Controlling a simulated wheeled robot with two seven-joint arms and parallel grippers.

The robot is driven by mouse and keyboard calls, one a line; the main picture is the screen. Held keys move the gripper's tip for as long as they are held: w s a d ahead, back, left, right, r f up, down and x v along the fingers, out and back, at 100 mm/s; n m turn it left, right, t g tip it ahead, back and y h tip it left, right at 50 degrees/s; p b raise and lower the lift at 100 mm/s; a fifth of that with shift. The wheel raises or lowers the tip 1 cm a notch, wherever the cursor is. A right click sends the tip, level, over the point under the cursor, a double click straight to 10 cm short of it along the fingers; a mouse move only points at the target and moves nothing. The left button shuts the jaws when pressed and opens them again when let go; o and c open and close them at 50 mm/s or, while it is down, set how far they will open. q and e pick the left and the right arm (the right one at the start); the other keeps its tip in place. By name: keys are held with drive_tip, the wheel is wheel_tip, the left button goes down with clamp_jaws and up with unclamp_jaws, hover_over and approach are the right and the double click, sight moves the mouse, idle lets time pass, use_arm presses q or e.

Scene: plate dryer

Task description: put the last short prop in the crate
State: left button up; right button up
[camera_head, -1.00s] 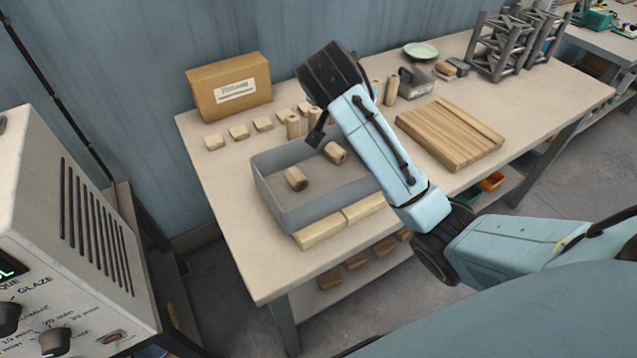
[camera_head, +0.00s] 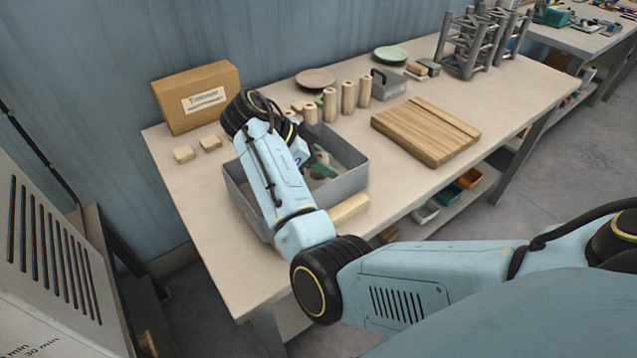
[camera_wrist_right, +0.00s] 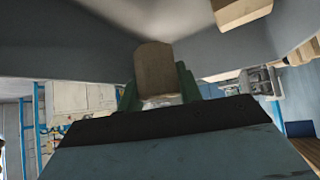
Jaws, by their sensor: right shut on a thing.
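The grey crate (camera_head: 343,186) stands near the front of the table, its left and middle parts covered by my right arm. My right gripper (camera_head: 322,163) reaches down at the crate, its green fingers showing against the inside. In the right wrist view my right gripper (camera_wrist_right: 157,92) is shut on a short wooden prop (camera_wrist_right: 154,66), which sits between the fingers. Another wooden piece (camera_wrist_right: 241,11) shows at the top of that view, apart from the held one. Whether the held prop touches the crate floor I cannot tell. My left gripper is not in view.
Several taller wooden props (camera_head: 348,97) stand behind the crate. Small blocks (camera_head: 184,154) lie left of it, before a cardboard box (camera_head: 197,97). A slatted wooden board (camera_head: 425,132) lies to the right. A pinkish plate (camera_head: 315,79) and a green plate (camera_head: 390,55) are at the back.

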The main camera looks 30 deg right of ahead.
sight(323, 179)
drive_tip(key=shift+f+b, duration=0.45)
drive_tip(key=shift+f, duration=2.15)
drive_tip(key=shift+f, duration=0.15)
drive_tip(key=o, duration=0.7)
drive_tip(key=shift+o, duration=0.2)
